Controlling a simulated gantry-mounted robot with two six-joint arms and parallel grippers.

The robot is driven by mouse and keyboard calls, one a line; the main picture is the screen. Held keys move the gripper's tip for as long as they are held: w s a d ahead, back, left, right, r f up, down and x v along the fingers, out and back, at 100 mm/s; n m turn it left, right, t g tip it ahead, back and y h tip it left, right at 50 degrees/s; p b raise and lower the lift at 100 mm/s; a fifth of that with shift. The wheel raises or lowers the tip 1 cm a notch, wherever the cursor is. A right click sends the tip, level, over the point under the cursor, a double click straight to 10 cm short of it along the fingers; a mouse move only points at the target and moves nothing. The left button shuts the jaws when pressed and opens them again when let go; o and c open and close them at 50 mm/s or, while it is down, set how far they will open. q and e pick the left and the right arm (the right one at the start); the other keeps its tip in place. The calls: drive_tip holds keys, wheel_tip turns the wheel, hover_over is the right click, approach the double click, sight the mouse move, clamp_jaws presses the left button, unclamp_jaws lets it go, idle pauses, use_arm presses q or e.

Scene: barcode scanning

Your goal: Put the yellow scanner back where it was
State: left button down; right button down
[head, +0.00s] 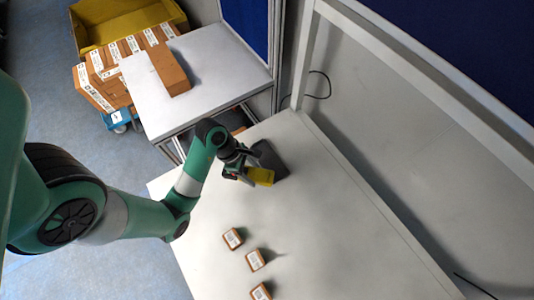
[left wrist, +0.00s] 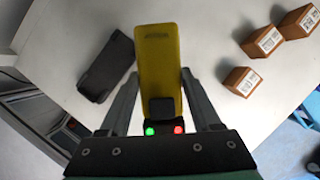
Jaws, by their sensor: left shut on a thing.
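The yellow scanner (head: 262,177) is held in my left gripper (head: 243,173) over the table, close to its far left corner. In the left wrist view the scanner (left wrist: 159,60) lies between the two fingers, with its yellow top facing the camera. A dark grey block, perhaps the scanner's holder (head: 270,158), is on the table just beside the scanner. In the left wrist view this dark block (left wrist: 106,66) lies left of the scanner, apart from it. I cannot tell how high the scanner is above the table. My right gripper is not in view.
Several small labelled brown boxes (head: 233,239) stand on the white table (head: 345,235). A side table (head: 215,75) at upper left carries a long brown box (head: 170,69). A blue cart (head: 120,118) holds labelled boxes. A white frame post (head: 305,55) rises beyond the table edge.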

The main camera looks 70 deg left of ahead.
use_arm(q)
drive_tip(key=shift+w+a+r, duration=0.1)
drive_tip(key=shift+w, duration=0.05)
drive_tip(key=w+a+f+b, duration=0.1)
drive_tip(key=w+a+f, duration=0.2)
drive_tip(key=w+a+f+b, duration=0.1)
drive_tip(key=w+a+f, duration=0.1)
drive_tip(key=w+f, duration=0.1)
drive_tip(key=w+a+f+b, duration=0.1)
drive_tip(key=w+a+f, duration=0.2)
drive_tip(key=w, duration=0.1)
drive_tip(key=shift+a, duration=0.3)
drive_tip(key=shift+w+a+f, duration=0.2)
drive_tip(key=shift+w, duration=0.05)
drive_tip(key=shift+w+a+f+b, duration=0.1)
drive_tip(key=shift+f+b, duration=0.4)
drive_tip(key=shift+f, duration=1.25)
drive_tip(key=shift+f+b, duration=0.35)
drive_tip(key=shift+f, duration=0.25)
drive_tip(key=shift+c, duration=0.5)
unclamp_jaws()
